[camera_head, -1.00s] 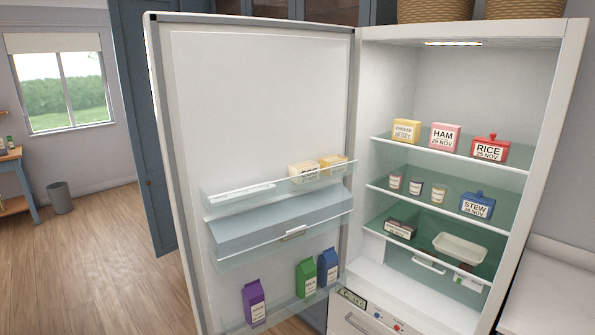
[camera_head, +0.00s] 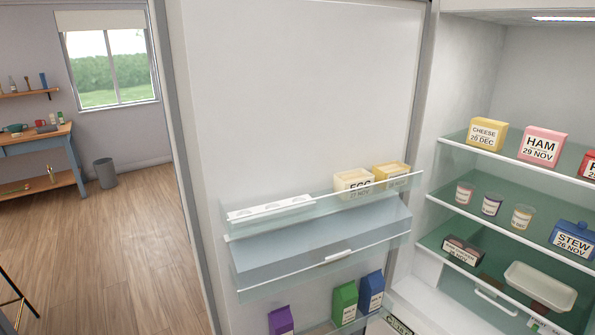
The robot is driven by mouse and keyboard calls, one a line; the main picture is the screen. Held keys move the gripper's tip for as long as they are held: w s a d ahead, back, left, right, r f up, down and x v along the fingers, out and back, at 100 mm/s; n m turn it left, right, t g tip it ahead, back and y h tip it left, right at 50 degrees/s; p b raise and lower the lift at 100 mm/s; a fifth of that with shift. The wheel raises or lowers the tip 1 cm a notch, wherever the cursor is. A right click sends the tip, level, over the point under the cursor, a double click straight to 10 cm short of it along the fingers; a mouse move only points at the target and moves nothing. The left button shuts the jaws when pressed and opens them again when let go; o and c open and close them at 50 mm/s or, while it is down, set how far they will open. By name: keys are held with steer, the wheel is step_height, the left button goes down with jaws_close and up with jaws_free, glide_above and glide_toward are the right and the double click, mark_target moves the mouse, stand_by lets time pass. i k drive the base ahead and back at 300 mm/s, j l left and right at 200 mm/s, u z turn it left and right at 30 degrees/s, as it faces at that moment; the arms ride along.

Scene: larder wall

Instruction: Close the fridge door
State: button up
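The fridge door (camera_head: 290,110) stands wide open, hinged beside the fridge's left wall, its inner face toward me. The open fridge interior (camera_head: 470,75) is on the right, with food on glass shelves. The door's outer face and any handle are hidden. My gripper is not in view.
Open wooden floor (camera_head: 130,240) lies left of the door. A grey bin (camera_head: 106,173) and a blue workbench (camera_head: 42,160) stand by the far wall, under and beside the window (camera_head: 110,65). A dark thin-legged object (camera_head: 15,300) shows at the lower left edge.

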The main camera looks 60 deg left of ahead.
mark_target(265, 102)
steer(key=k+j, duration=0.2)
steer(key=j, duration=0.4)
steer(key=k+j, duration=0.15)
steer(key=j, duration=0.5)
steer(key=k+j, duration=0.2)
steer(key=j, duration=0.4)
steer(key=k+j+z, duration=0.1)
steer(key=j, duration=0.5)
steer(key=k+j, duration=0.25)
steer(key=j, duration=0.4)
steer(key=k+j, duration=0.2)
steer(key=j, duration=0.4)
steer(key=k+j, duration=0.2)
steer(key=j, duration=0.4)
steer(key=k+j, duration=0.25)
steer(key=j, duration=0.35)
steer(key=i+j+z, duration=0.15)
steer(key=k+j, duration=0.05)
